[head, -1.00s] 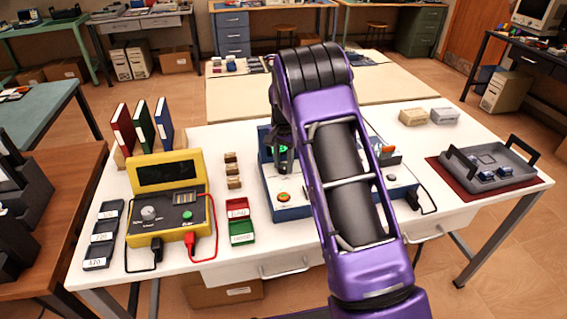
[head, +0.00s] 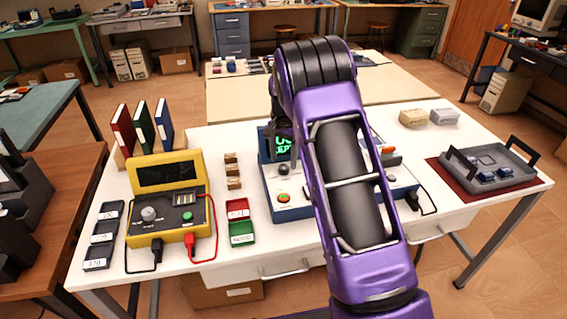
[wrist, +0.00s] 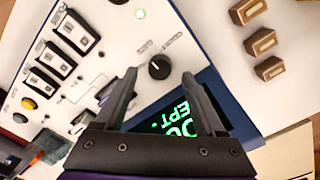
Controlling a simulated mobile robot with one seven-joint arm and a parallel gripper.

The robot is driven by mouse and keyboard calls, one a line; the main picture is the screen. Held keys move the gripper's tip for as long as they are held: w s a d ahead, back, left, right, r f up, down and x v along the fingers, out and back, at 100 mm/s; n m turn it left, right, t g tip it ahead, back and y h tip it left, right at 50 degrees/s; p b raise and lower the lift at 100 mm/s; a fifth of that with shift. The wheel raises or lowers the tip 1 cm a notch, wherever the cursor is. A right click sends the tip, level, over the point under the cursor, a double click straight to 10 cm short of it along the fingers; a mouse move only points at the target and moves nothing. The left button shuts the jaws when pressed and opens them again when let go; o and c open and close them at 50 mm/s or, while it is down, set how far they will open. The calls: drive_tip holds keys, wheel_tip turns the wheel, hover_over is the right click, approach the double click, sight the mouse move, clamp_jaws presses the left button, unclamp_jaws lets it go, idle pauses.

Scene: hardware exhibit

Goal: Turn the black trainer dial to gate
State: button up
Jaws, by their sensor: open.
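The trainer (head: 300,211) is a white panel with blue sides at the middle of the table. Its black dial (wrist: 159,67) is a small round knob with a pale pointer mark, and it also shows in the head view (head: 283,169). Small labels stand beside the dial; one seems to read COUNT, the other is unclear. My gripper (wrist: 159,76) is open and empty, with its fingertips on either side of the dial in the wrist picture; contact cannot be told. In the head view my gripper is partly hidden by my purple arm. The trainer's display (wrist: 190,115) shows green characters.
A yellow meter (head: 168,199) with red and black leads stands left of the trainer. Red and green trays (head: 240,221) and small brown blocks (head: 232,170) lie between them. A grey tray (head: 490,166) is at the right. Switches line the trainer panel (wrist: 55,62).

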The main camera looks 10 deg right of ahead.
sight(283, 166)
wheel_tip(283, 166, up, 15)
drive_tip(key=shift+p, duration=0.45)
